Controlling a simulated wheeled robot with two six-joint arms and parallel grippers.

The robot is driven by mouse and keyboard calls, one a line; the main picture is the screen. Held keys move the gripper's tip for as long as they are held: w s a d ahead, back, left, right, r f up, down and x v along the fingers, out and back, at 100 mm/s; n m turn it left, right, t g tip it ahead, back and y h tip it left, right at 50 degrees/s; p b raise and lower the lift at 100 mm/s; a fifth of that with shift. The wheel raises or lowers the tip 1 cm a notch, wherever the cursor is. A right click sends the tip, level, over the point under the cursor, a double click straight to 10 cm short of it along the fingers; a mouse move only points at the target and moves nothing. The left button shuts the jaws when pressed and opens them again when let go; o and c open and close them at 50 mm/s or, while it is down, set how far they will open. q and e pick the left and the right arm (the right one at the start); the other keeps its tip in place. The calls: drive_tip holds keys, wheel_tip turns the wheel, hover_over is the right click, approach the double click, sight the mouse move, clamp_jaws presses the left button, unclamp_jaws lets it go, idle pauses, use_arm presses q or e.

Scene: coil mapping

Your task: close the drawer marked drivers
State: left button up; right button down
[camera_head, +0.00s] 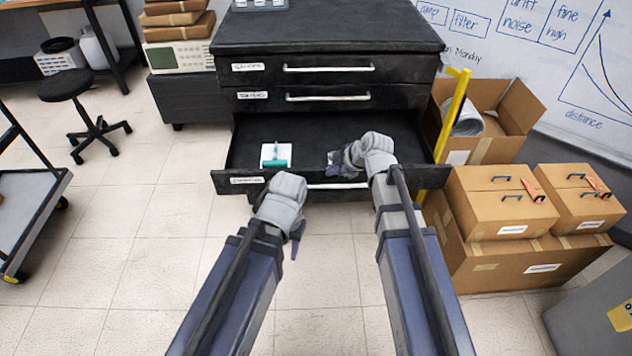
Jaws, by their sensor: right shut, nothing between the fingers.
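A dark cabinet (325,30) stands ahead with a stack of drawers. Its lowest visible drawer (300,130) is pulled far out; the two above are shut.
A white card with a teal object (276,155) lies in the open drawer. A yellow post (454,115) stands close to the drawer's right side. Cardboard boxes (500,200) stack at the right. A stool (95,115) and a cart (30,215) are left, with clear floor between.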

drive_tip(key=b, duration=0.8)
approach(312, 180)
drive_tip(key=x, duration=0.5)
drive_tip(key=shift+s, duration=0.1)
use_arm(q)
wheel_tip(312, 180, down, 8)
